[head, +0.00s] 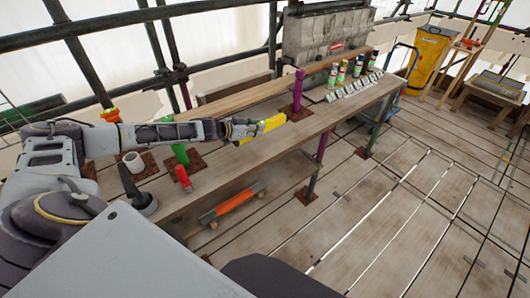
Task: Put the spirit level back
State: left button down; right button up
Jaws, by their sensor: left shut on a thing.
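My left gripper (239,130) reaches in from the left over the wooden bench (240,160). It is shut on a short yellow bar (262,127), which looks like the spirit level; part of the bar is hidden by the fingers. The bar is near the middle of the bench, left of a purple post (298,92). I cannot tell whether it touches the bench top or is held just above it. My right gripper is not in view.
A white mug (133,162), a green item (180,153), a red cylinder (184,178) and a black item (142,203) stand at the bench's left. Several cartridges (343,76) stand at its right end. An orange bar (236,201) lies below. The plank floor (400,200) is mostly clear.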

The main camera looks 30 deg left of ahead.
pick_arm(q)
jog(key=shift+d+r, duration=0.15)
jog(key=shift+r, duration=0.05)
jog(key=shift+w+f, duration=0.1)
jog(key=shift+f, duration=0.25)
notch_tip(320, 180, down, 2)
jog(key=shift+f+b, duration=0.25)
jog(key=shift+b, duration=0.55)
jog(key=shift+f+b, duration=0.4)
jog(key=shift+f, duration=1.15)
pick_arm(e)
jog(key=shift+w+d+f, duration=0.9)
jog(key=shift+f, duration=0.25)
